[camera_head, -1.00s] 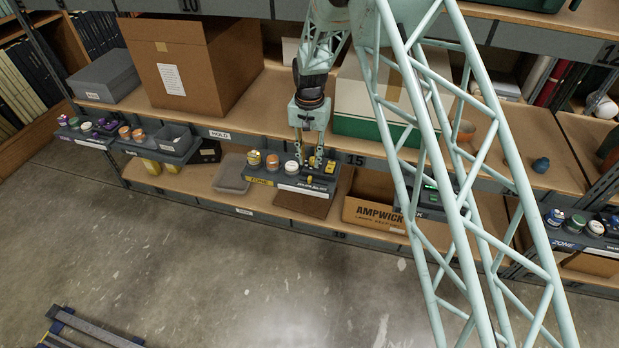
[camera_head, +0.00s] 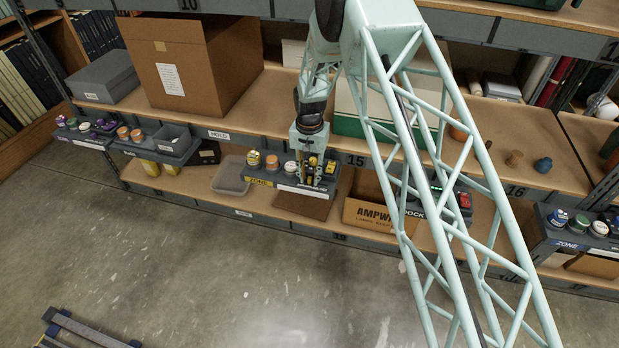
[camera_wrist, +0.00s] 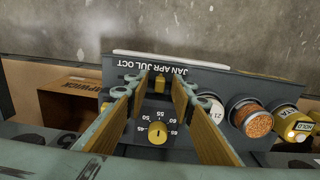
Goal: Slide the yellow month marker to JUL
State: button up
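The yellow month marker (camera_wrist: 160,83) shows in the wrist view as a small block on the dark panel (camera_wrist: 215,83), close to the white month labels JAN, APR, JUL and OCT (camera_wrist: 152,70), which appear upside down. Which label it lines up with I cannot tell for sure. My gripper (camera_wrist: 160,84) is open, with its two yellow-padded fingers on either side of the marker. A gap shows between each finger and the marker. In the head view my gripper (camera_head: 311,180) reaches down at the panel (camera_head: 262,176), hiding the marker there.
A yellow dial (camera_wrist: 157,133) with numbers sits beside the marker track, between my fingers. Several round jars, one with an orange top (camera_wrist: 257,123), stand on the panel's other end. The AMPWICK box (camera_head: 370,215) lies beside the panel. A shelf board (camera_head: 240,120) runs above.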

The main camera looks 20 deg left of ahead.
jog(key=shift+c, duration=0.3)
grip_shut()
jog(key=shift+d, duration=1.55)
jog(key=shift+o, duration=0.3)
grip_release()
jog(key=shift+w+r, duration=0.1)
jog(key=shift+r, duration=0.05)
notch_tip(320, 180, up, 12)
